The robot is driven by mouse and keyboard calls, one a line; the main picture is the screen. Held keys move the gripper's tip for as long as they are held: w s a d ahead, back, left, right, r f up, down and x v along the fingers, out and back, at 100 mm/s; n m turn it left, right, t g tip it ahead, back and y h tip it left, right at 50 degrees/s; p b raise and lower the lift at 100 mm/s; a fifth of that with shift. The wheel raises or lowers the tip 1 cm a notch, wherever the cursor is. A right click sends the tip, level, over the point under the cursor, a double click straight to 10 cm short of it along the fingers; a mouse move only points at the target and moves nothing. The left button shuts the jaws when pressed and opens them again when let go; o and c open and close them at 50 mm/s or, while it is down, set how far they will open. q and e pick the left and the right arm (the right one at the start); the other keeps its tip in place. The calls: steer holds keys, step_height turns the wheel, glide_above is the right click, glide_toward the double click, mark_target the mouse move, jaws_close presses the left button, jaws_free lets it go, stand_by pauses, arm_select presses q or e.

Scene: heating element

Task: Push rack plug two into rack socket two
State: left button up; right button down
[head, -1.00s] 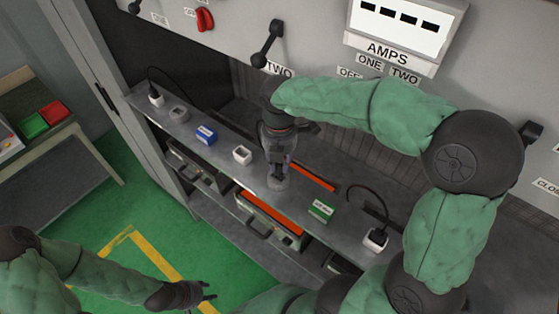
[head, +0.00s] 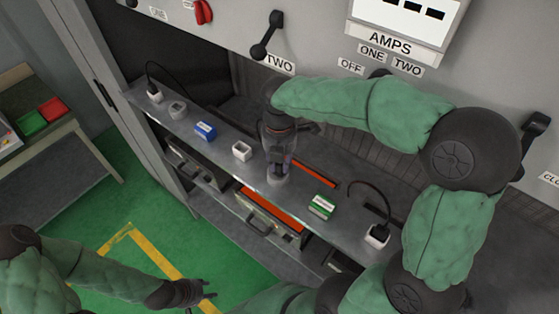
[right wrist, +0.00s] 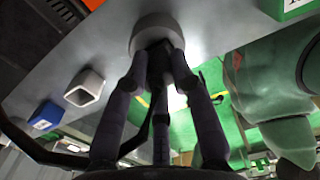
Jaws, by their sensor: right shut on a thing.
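My right gripper (head: 277,168) points down over the metal shelf. In the right wrist view its fingers (right wrist: 165,75) are shut on a dark plug (right wrist: 160,52). The plug's lower end is at a round pale grey socket (right wrist: 150,22), which also shows in the head view (head: 278,181). The fingers hide much of the plug, and I cannot tell how deep it sits or read its number. My left gripper (head: 208,290) is open and empty, low over the green floor, far from the shelf.
The shelf (head: 345,220) also bears a plug with a black cable (head: 155,96), a round socket (head: 177,109), a blue block (head: 205,131), a white square socket (head: 242,151), a green block (head: 321,206) and another cabled plug (head: 377,236). The panel with levers (head: 268,38) rises behind.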

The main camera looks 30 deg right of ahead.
steer(key=shift+f, duration=0.5)
steer(key=c, duration=1)
jaws_free()
steer(key=shift+o, duration=0.2)
steer(key=shift+r, duration=3.8)
